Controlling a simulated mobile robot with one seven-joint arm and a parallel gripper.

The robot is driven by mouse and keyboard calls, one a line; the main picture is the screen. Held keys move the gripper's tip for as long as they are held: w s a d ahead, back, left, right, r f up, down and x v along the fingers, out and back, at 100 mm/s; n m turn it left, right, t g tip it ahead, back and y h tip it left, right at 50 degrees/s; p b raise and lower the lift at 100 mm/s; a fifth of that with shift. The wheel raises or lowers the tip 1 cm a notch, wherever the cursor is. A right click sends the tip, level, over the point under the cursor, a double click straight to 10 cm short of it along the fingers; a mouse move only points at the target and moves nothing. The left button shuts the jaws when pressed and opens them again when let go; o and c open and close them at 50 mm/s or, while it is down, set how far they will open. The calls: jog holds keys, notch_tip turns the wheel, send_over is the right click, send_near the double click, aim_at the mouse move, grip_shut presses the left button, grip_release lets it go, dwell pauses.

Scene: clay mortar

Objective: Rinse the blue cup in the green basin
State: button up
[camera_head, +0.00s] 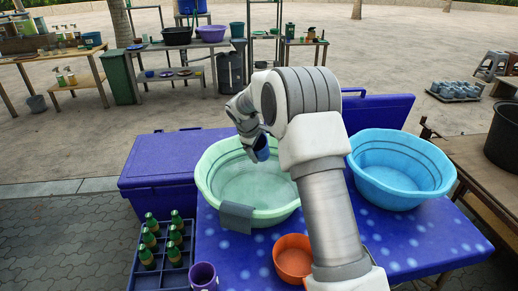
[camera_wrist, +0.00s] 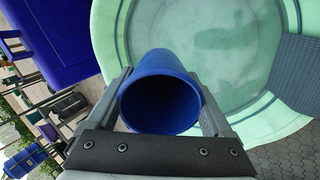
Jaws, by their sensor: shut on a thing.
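The blue cup (camera_head: 261,149) is in my gripper (camera_head: 256,140), over the green basin (camera_head: 215,200). In the wrist view the cup (camera_wrist: 160,95) lies between the two fingers of my gripper (camera_wrist: 165,90), its dark open mouth facing the camera. My gripper is shut on the cup. The pale green basin (camera_wrist: 255,132) also fills much of the wrist view, and the cup overlaps its inside. The basin holds pale, cloudy green water. A grey cloth (camera_head: 236,217) hangs over the basin's near rim. I cannot tell whether the cup touches the water.
A light blue basin (camera_head: 400,165) and an orange bowl (camera_head: 293,258) stand on the blue spotted table (camera_head: 235,255). A purple cup (camera_head: 203,276) is at its near left. A crate (camera_head: 150,278) of green bottles is at the left. A blue cooler (camera_head: 160,165) stands behind.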

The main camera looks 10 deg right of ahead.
aim_at(262, 139)
jog(key=shift+r, duration=0.1)
jog(key=p, duration=0.2)
jog(key=w+d+r+m+g+p, duration=0.1)
jog(key=p, duration=0.1)
jog(key=shift+r+m, duration=0.3)
jog(key=p, duration=0.2)
jog(key=r+m+g+p, duration=0.1)
jog(key=shift+w+d+m+y+p, duration=0.3)
jog(key=shift+w+d+y+p, duration=0.05)
jog(key=shift+y, duration=0.05)
jog(key=m+p, duration=0.1)
jog(key=p, duration=0.1)
jog(key=r+m+g+y+p, duration=0.1)
jog(key=p, duration=0.2)
jog(key=shift+w+d+r+g, duration=0.1)
jog(key=shift+w+g, duration=0.1)
jog(key=shift+g, duration=0.1)
jog(key=p, duration=0.1)
jog(key=m+g+y+p, duration=0.1)
jog(key=p, duration=0.1)
jog(key=shift+a+r+m+y, duration=0.2)
jog(key=shift+r+m+y, duration=0.1)
jog(key=shift+r, duration=0.05)
